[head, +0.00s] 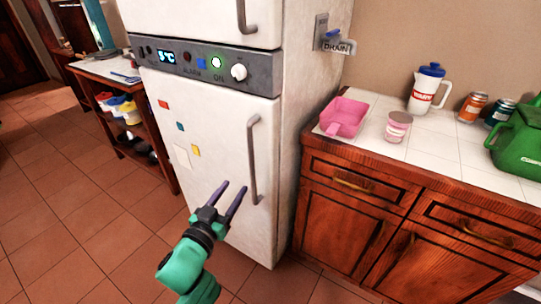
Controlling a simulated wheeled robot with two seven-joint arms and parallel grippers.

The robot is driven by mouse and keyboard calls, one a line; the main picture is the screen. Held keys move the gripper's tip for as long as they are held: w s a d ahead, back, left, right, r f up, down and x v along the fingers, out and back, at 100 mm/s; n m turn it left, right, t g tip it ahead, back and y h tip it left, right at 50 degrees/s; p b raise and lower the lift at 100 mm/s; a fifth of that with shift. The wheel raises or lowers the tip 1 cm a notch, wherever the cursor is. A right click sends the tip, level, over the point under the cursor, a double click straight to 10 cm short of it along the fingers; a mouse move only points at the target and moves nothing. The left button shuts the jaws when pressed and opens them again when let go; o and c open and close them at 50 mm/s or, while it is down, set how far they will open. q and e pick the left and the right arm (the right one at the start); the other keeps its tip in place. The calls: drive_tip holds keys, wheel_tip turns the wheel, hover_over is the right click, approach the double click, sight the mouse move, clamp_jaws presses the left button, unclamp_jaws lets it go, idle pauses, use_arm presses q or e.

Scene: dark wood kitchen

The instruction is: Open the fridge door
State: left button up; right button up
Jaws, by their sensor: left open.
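The white fridge (207,190) stands in the middle of the head view, tilted in the picture. Its lower door is shut and has a long grey vertical handle (253,160) on its right side. The upper door is shut too, with a handle (245,17) at the top of the picture. A grey control panel with a lit display lies between the doors. My left gripper (231,193) is open and empty, its two dark fingers pointing up in front of the lower door. In the picture it is just left of the handle's lower end; touching cannot be told. My right gripper is not in view.
A wooden cabinet (363,225) with a white tiled top stands right of the fridge. It holds a pink scoop (344,116), a pitcher (427,88), cans and a green container (519,143). A shelf unit (135,142) stands at left. The tiled floor (70,215) is clear.

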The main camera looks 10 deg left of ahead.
sight(250, 162)
use_arm(q)
drive_tip(key=w, duration=0.4)
drive_tip(key=w+d, duration=0.1)
drive_tip(key=w, duration=0.3)
drive_tip(key=w+d, duration=0.1)
drive_tip(key=w, duration=0.3)
drive_tip(key=shift+w+r, duration=0.15)
drive_tip(key=shift+w, duration=0.3)
clamp_jaws()
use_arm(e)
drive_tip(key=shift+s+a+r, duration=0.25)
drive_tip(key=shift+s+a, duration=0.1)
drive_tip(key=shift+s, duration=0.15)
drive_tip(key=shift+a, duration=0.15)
